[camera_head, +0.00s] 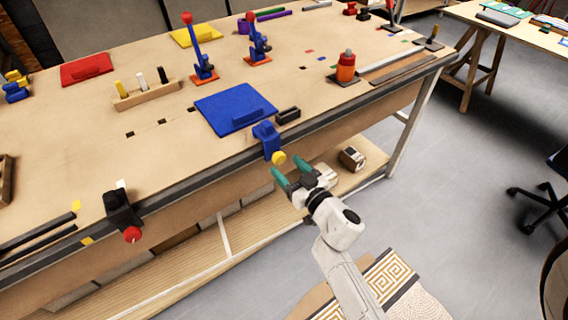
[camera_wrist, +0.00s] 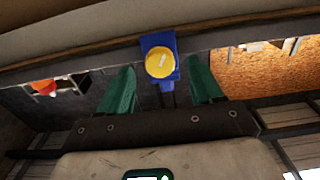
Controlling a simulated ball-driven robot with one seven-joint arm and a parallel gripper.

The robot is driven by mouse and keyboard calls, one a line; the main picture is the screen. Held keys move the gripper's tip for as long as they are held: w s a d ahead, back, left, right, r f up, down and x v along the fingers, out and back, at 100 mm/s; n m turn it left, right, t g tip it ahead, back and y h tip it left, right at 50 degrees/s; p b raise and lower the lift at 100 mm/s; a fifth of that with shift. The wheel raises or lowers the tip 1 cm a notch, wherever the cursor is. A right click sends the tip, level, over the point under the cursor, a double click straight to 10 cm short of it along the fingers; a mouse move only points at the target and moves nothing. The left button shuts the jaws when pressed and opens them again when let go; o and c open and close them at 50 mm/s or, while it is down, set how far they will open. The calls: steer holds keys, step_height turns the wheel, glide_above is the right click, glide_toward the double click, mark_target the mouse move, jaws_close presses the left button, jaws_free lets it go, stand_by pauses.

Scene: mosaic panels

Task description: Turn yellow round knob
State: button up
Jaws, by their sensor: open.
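The yellow round knob (camera_head: 279,158) sits on the front of a blue clamp-like fixture (camera_head: 266,138) at the front edge of the workbench. In the wrist view the knob (camera_wrist: 160,63) faces me with a light mark on its face, and the blue fixture (camera_wrist: 158,41) shows behind it. My gripper (camera_head: 279,172) is open and empty, just below and in front of the knob. In the wrist view its green fingers (camera_wrist: 162,85) stand apart, one on each side of the knob and lower in the picture, with no visible contact.
A black fixture with a red knob (camera_head: 132,234) hangs on the same edge to the left. A blue panel (camera_head: 236,108) and a black block (camera_head: 288,115) lie on the bench (camera_head: 150,145) behind the clamp. A lower shelf (camera_head: 200,258) runs beneath.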

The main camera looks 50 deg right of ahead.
mark_target(277, 156)
steer(key=shift+x, duration=1.2)
steer(key=shift+c, duration=0.4)
steer(key=c, duration=1)
